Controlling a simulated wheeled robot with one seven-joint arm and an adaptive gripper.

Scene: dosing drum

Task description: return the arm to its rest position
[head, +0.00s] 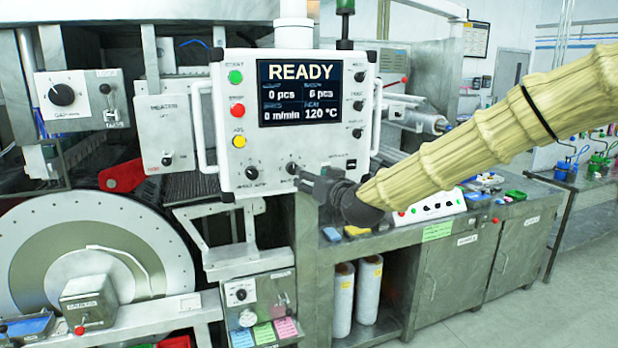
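My arm, in a ribbed yellow sleeve, reaches in from the right edge of the head view. My gripper (300,176) is dark and small in the picture, at the lower edge of the white control panel (222,130). Its tips overlap the panel's right lower knob (291,167) in the picture. I cannot tell whether they touch it, or whether the fingers are open or shut. The panel's screen (313,92) reads READY, 0 pcs, 6 pcs, 0 m/min and 120 °C.
A large round drum (150,225) stands at the lower left, behind a small control box (88,303). A metal workbench (450,262) with a button box (430,207) runs to the right below my arm. Two white rolls (342,300) stand under it. The floor at lower right is clear.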

